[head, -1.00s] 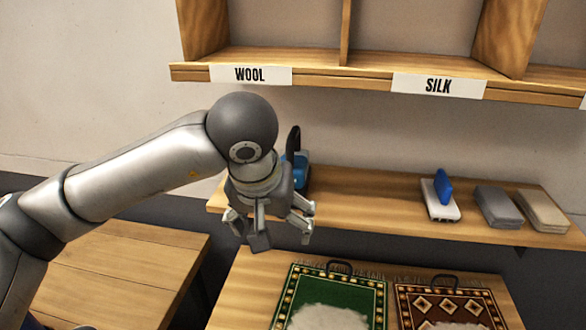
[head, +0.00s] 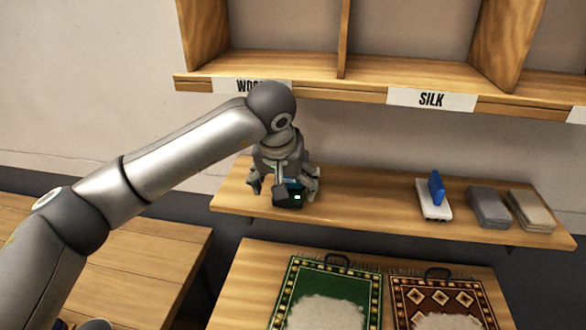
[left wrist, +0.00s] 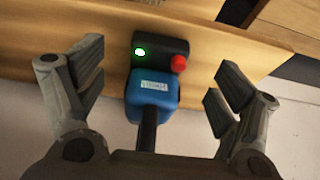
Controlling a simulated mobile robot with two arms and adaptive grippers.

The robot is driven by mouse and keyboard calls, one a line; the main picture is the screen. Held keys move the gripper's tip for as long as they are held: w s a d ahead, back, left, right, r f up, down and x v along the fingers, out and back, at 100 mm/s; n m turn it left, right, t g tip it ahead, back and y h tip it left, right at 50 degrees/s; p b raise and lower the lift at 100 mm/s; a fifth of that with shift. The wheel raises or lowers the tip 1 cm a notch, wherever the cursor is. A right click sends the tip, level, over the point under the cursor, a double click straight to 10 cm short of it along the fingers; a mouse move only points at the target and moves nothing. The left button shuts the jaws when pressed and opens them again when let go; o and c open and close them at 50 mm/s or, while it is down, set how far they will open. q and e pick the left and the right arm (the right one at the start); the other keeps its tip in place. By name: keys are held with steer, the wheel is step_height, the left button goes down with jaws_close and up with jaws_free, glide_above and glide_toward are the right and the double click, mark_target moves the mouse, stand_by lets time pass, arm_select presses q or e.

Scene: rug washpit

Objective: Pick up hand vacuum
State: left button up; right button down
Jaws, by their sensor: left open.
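The hand vacuum (left wrist: 152,88) sits on the wooden wall shelf. In the left wrist view it has a blue body with a small label, a black end with a green light and a red button, and a black bar toward my palm. In the head view only its dark end (head: 290,198) shows well, because my gripper covers the rest. My left gripper (head: 284,190) is open over it. In the left wrist view its fingers (left wrist: 154,85) stand on both sides of the vacuum with gaps, apart from it. My right gripper is not in view.
The shelf (head: 370,205) also holds a white block with a blue piece (head: 436,188) and grey and beige stacks (head: 488,207) at right. The upper cubby shelf (head: 345,75) hangs above. Below, a table carries a green rug (head: 370,285) and a brown rug (head: 440,290).

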arm_select(q)
steer(key=shift+w, duration=0.35)
steer(key=p+x, duration=0.2)
steer(key=x, duration=0.1)
steer(key=shift+w+d+f, duration=0.1)
steer(key=shift+f, duration=0.25)
steer(key=shift+w+f, duration=0.25)
steer(key=shift+f, duration=0.35)
steer(key=c, duration=1.4)
steer(key=shift+r, duration=0.15)
steer(key=shift+c, duration=0.8)
steer(key=shift+r, duration=0.25)
steer(key=shift+f, duration=0.1)
